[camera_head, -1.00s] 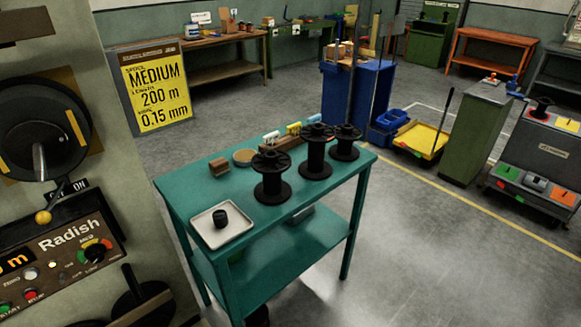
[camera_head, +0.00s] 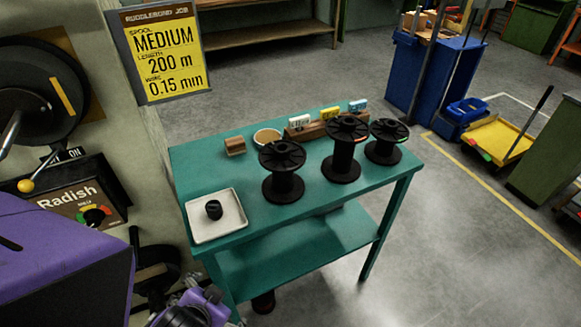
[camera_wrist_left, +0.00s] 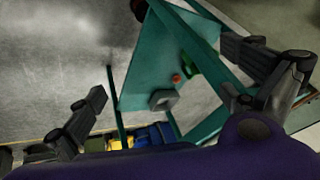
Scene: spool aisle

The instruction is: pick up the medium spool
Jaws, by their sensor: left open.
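Three black spools stand upright on the teal table (camera_head: 240,172). The left spool (camera_head: 283,186) looks middling in height, the middle spool (camera_head: 343,160) tallest and the right spool (camera_head: 385,150) shortest. Small label cards stand behind them, too small to read surely. My left gripper (camera_wrist_left: 164,71) is open and empty in the left wrist view, its fingers spread wide, with the teal table frame beyond them. In the head view, purple parts of my arm enter at the lower left, beside the table's near-left end and away from the spools. My right gripper is not in view.
A white tray (camera_head: 198,231) with a small black cylinder (camera_head: 213,209) sits at the table's left end. A wooden block (camera_head: 235,146) and round dish (camera_head: 267,136) lie behind. A control panel stands left. A sign (camera_head: 165,60) reads "MEDIUM".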

